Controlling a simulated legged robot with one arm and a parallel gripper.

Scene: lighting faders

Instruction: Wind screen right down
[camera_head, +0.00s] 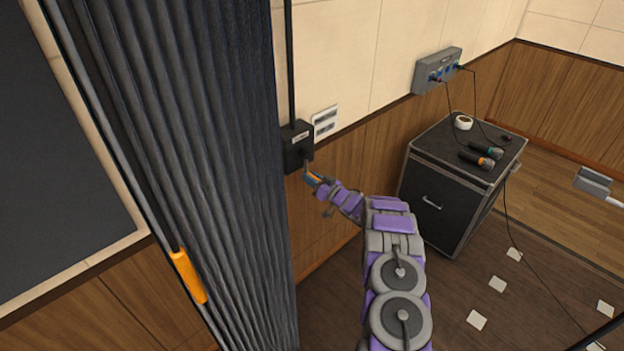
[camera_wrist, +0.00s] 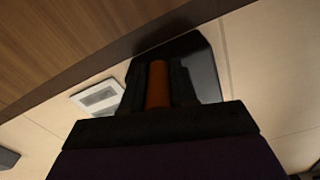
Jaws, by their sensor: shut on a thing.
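A black winder box (camera_head: 298,147) is fixed on the wall beside the dark curtain, with a dark vertical rod running up from it. It also shows as a dark block in the wrist view (camera_wrist: 207,65). My gripper (camera_head: 312,180) is at the box's lower right. In the wrist view my gripper (camera_wrist: 158,90) is shut on an orange handle (camera_wrist: 158,84), which sits between its two dark fingers. A dark screen panel (camera_head: 60,150) in a pale frame shows at the left. The joint between handle and box is mostly hidden.
A dark pleated curtain (camera_head: 190,130) with an orange grip (camera_head: 188,277) hangs left of my arm. A white switch plate (camera_head: 325,122) is right of the box. A black case (camera_head: 440,195) with microphones stands at right. Pale squares and cables lie on the floor.

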